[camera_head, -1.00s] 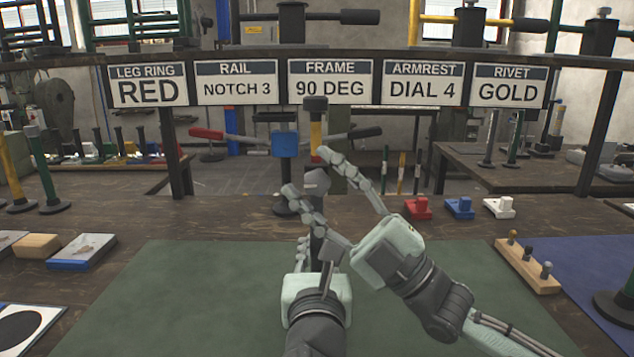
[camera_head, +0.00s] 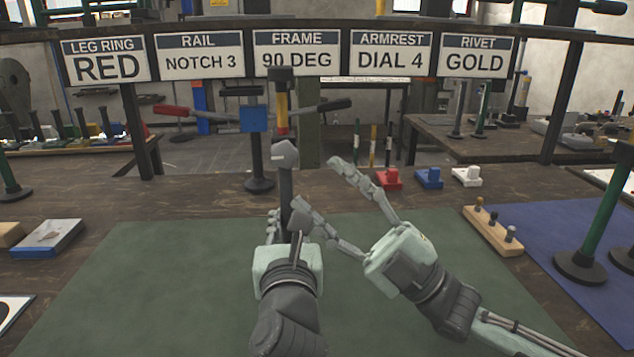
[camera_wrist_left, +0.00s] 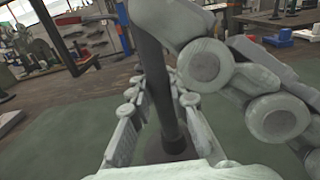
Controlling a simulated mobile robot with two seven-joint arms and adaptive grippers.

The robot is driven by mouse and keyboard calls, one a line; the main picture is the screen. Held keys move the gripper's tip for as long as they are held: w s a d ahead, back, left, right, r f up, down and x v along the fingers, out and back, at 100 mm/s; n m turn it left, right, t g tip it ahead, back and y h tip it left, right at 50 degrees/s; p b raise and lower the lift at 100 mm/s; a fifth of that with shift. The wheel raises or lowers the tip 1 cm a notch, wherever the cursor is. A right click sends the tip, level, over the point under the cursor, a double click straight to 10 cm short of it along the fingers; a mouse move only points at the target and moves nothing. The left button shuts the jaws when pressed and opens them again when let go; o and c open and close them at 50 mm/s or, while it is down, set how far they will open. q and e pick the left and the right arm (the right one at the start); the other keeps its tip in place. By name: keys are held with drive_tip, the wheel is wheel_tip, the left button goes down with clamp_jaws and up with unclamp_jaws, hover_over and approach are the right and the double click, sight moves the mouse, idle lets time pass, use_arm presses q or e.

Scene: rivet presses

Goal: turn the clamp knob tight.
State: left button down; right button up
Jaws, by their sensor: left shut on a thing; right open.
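A dark upright post (camera_head: 285,186) with a grey angular head (camera_head: 285,154) stands on the green mat; this head looks like the clamp knob, though I cannot tell for certain. My left gripper (camera_head: 284,222) is shut around the post below the head. In the left wrist view the post (camera_wrist_left: 155,85) runs between its fingers to a dark foot. My right gripper (camera_head: 316,183) is open and empty, to the right of the head, its fingers apart. Its lower finger lies close to the post; contact cannot be told. Its fingers loom large in the left wrist view (camera_wrist_left: 238,90).
Red (camera_head: 388,180), blue (camera_head: 429,178) and white (camera_head: 466,177) blocks stand behind the mat. A wooden peg block (camera_head: 492,232) lies at its right edge. A green post (camera_head: 600,215) stands on the blue mat (camera_head: 560,225). The green mat (camera_head: 150,290) is clear at left.

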sight(284, 154)
drive_tip(key=shift+c, duration=0.3)
drive_tip(key=w+a+r+n+g+h, duration=0.4)
drive_tip(key=a+r, duration=0.1)
drive_tip(key=a, duration=0.4)
drive_tip(key=shift+w+g, duration=0.2)
drive_tip(key=shift+g, duration=0.1)
idle(0.7)
drive_tip(key=shift+c, duration=0.6)
clamp_jaws()
